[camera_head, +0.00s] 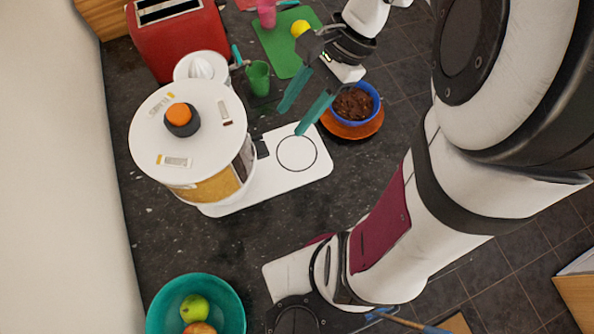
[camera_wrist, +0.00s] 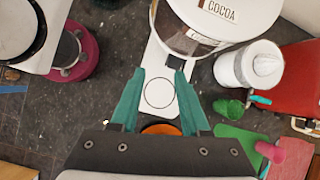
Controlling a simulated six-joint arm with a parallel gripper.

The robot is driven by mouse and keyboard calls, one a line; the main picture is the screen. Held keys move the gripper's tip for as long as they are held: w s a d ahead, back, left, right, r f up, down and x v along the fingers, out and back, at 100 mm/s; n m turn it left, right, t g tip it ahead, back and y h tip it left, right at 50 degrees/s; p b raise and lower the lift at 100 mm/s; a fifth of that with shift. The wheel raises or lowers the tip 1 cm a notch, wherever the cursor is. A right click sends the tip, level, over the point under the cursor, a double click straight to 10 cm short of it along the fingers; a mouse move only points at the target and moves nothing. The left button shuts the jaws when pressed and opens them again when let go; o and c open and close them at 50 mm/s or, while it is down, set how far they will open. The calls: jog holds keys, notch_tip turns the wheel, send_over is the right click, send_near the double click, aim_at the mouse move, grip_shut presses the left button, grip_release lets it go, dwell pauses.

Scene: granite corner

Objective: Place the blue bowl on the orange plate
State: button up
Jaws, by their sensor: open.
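The blue bowl (camera_head: 374,93), filled with something dark brown, is at the orange plate (camera_head: 366,131) in the head view. It looks upright and seated on the plate, whose rim shows below and to the right. My gripper (camera_head: 291,120) is open and empty, its teal fingers apart, to the left of the bowl and clear of it. In the wrist view my gripper (camera_wrist: 160,71) has nothing between its fingertips. A strip of the orange plate (camera_wrist: 161,129) shows between the finger bases; the bowl is hidden there.
A white appliance base (camera_head: 310,175) and large cocoa canister (camera_head: 151,130) stand left of the plate. A green cup (camera_head: 258,78), white juicer (camera_head: 203,67), red toaster (camera_head: 178,42) and green board (camera_head: 276,41) are behind. A teal fruit bowl (camera_head: 235,304) stands at front left.

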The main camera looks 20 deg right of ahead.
jog(key=s+a+f+n+h, duration=0.1)
jog(key=s+a+n+h, duration=0.3)
jog(key=s+n, duration=0.5)
jog(key=s+a, duration=0.1)
jog(key=s, duration=0.2)
jog(key=shift+a+n, duration=0.15)
jog(key=shift+n, duration=0.25)
